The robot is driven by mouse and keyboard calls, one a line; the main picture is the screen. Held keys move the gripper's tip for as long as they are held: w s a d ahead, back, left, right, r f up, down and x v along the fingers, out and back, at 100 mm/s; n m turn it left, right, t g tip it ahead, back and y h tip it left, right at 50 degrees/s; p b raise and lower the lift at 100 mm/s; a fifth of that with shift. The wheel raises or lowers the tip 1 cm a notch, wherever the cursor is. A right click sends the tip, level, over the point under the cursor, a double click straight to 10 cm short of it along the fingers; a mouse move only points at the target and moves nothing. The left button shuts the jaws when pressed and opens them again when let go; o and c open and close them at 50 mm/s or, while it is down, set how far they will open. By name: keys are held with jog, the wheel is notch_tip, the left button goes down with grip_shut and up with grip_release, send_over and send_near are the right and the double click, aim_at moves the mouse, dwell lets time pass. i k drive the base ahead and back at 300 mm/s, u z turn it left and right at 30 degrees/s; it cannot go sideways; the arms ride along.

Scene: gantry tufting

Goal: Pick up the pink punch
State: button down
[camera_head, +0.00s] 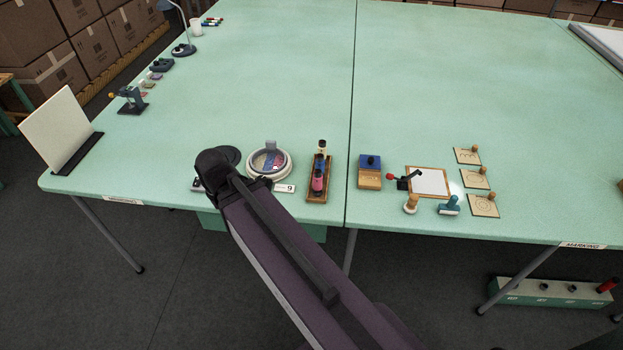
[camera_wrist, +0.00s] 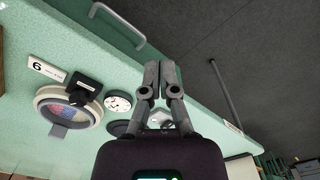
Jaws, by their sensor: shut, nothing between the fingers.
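A small pink upright piece (camera_head: 317,183) stands at the near end of a narrow wooden tray (camera_head: 310,197), with a blue piece (camera_head: 320,164) and a pale dark-topped piece behind it. It may be the pink punch; its exact shape is too small to tell. My gripper (camera_wrist: 159,80) is shut and empty in the wrist view, its fingertips together over the table's front edge. In the head view my arm hides the gripper, left of the tray. The wrist view does not show the pink piece.
Stamps and a framed white pad (camera_head: 429,182) stand to the right. The table's (camera_head: 440,80) middle is clear.

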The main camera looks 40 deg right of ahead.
aim_at(317, 183)
jog(key=z, duration=0.25)
jog(key=k, duration=0.35)
jog(key=z, duration=0.65)
